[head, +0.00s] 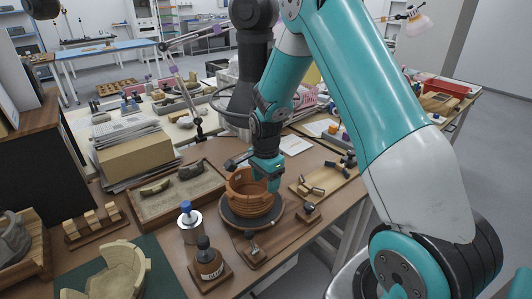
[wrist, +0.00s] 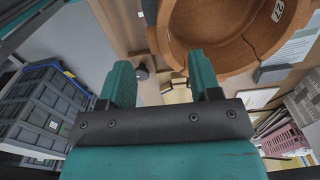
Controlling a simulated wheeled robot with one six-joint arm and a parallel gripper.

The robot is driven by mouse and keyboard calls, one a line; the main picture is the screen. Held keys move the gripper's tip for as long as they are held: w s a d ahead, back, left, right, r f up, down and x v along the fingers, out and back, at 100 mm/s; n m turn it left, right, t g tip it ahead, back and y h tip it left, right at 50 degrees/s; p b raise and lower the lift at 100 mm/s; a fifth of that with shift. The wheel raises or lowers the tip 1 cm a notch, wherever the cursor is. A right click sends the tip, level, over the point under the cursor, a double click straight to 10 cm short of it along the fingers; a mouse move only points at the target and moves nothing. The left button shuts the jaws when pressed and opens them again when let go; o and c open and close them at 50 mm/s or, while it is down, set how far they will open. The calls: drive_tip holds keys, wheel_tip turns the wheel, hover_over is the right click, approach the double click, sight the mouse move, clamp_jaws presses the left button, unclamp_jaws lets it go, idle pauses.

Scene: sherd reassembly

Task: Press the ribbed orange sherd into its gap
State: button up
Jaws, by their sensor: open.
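The ribbed orange pot (head: 243,203) stands upright on a dark round turntable (head: 250,223) in the head view. In the wrist view, the orange pot (wrist: 222,62) fills the upper right, with its hollow inside and a white label marked 27 showing. My gripper (head: 268,180) is at the pot's far right rim in the head view. In the wrist view my gripper (wrist: 162,78) has its two teal fingers apart with nothing between them. I cannot make out the ribbed orange sherd apart from the pot's wall. The arm hides part of the rim, and no gap is clearly visible.
A sand-filled tray (head: 140,216) with sherds lies left of the pot. A blue-capped jar (head: 190,228) and a dark bottle (head: 208,262) stand close at its left. A pale broken vessel (head: 112,272) sits at lower left. A wooden tool tray (head: 318,190) lies at right.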

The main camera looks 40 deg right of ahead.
sight(266, 194)
wheel_tip(266, 194, up, 12)
drive_tip(key=shift+b, duration=0.4)
drive_tip(key=s+a+r+n+y, duration=0.2)
drive_tip(key=s+a+r+n, duration=0.2)
drive_tip(key=s+a+n, duration=0.7)
drive_tip(key=s+a+r+n+y, duration=0.2)
drive_tip(key=s+a+r+n, duration=0.2)
drive_tip(key=s+a+n, duration=0.7)
drive_tip(key=s+n, duration=0.2)
drive_tip(key=n, duration=0.1)
drive_tip(key=shift+s+a+r, duration=0.2)
drive_tip(key=shift+r, duration=0.2)
